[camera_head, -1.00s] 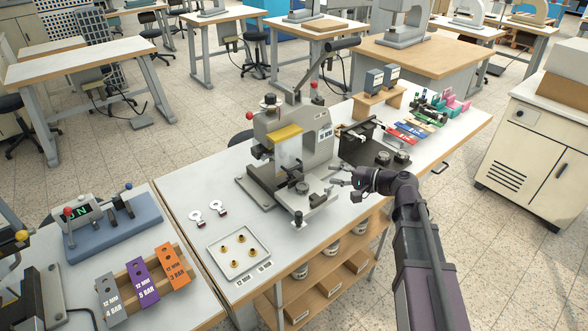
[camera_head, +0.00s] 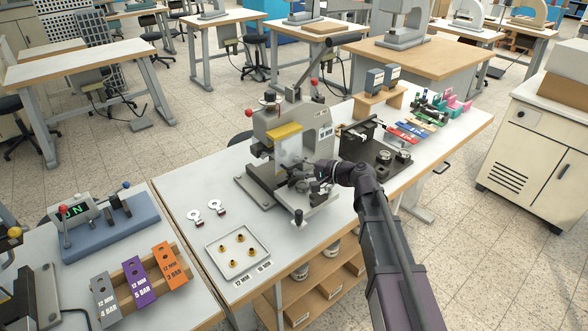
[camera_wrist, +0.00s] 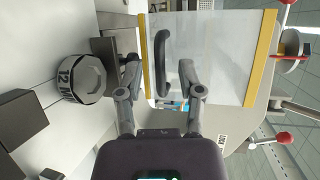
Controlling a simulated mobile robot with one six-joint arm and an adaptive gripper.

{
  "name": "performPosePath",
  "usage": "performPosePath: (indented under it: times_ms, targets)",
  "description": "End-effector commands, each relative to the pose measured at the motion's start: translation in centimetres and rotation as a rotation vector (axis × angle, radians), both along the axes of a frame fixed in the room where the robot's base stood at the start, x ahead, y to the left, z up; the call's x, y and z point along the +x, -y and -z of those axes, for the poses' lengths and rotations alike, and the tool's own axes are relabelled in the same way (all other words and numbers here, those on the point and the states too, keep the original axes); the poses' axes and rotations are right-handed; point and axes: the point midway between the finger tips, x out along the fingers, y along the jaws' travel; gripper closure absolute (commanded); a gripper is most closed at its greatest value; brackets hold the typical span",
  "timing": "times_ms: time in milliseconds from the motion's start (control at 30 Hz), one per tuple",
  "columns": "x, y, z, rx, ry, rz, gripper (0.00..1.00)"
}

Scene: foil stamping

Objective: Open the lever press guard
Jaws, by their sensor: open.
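The lever press (camera_head: 278,130) stands on the grey workbench, with its black-gripped lever raised to the upper right. Its guard is a clear panel (camera_head: 287,152) with a yellow strip along the top. In the wrist view the guard panel (camera_wrist: 210,55) has yellow strips at both edges and a dark curved handle (camera_wrist: 162,62). The guard covers the press front. My gripper (camera_head: 298,172) is at the front of the press, low by the guard. In the wrist view my gripper (camera_wrist: 162,75) is open, its fingers on either side of the handle; contact cannot be told.
A tray (camera_head: 215,253) with several brass pieces and two key-like tags (camera_head: 205,210) lie left of the press. A black fixture (camera_head: 375,157) stands to the right. A round block marked 12 (camera_wrist: 80,78) sits below the guard. Red knobs (camera_wrist: 283,138) show at the wrist view's right.

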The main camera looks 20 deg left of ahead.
Motion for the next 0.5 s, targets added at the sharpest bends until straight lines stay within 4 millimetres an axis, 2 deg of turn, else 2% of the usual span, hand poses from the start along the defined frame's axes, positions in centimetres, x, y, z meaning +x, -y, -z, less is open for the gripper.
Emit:
performPosePath:
  times_ms: [200, 500]
  targets:
    - [0.3, -1.9, 0.5, 0.0, 0.001, 0.0, 0.52]
    - [0.3, -2.3, 0.5, 0.0, 0.001, 0.001, 0.52]
